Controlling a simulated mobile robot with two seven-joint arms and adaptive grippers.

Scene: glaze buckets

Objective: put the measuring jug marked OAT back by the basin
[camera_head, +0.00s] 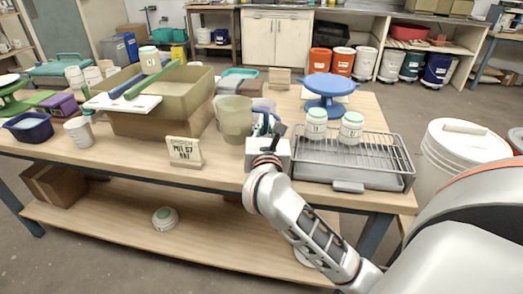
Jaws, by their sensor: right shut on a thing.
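A beige, see-through measuring jug (235,117) is near the middle of the table, right of the big basin. I cannot read any OAT mark on it. My right gripper (267,127) is at the right side of this jug, where a handle would be, and it is shut. The gripper's dark parts hide the contact, and I cannot tell whether the jug is clear of the table. My left gripper is not in view.
A small sign (185,152) stands in front of the basin. A blue turntable (330,83) stands behind the rack.

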